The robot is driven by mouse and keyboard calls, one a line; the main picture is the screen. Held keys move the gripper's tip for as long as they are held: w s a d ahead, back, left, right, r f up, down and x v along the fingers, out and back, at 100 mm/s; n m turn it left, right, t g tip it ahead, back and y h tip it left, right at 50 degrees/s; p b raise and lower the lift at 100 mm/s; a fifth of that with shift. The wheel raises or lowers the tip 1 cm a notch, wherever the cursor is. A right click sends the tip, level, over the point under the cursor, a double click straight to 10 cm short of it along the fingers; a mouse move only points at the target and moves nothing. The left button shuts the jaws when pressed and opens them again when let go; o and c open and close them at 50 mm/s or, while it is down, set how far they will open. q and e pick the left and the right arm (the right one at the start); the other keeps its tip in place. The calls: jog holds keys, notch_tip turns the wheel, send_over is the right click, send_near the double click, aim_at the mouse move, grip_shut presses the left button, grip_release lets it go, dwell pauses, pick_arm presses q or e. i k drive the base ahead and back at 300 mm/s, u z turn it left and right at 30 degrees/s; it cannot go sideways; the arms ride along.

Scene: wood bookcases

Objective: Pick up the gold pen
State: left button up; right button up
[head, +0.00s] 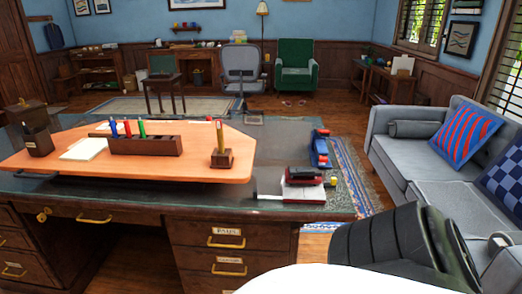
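A gold pen (220,136) appears to stand upright in a small wooden holder (221,158) on the orange-brown board (215,175) on the desk. It is too small to make out clearly. Neither of my grippers shows in the head view. A dark, rounded part of my arm is at the lower right, in front of the desk's right side and well apart from the pen.
A grey sofa (425,160) stands right of the desk.

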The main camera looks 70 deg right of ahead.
aim_at(220, 135)
jog(key=k, duration=0.1)
jog(key=z, duration=1.4)
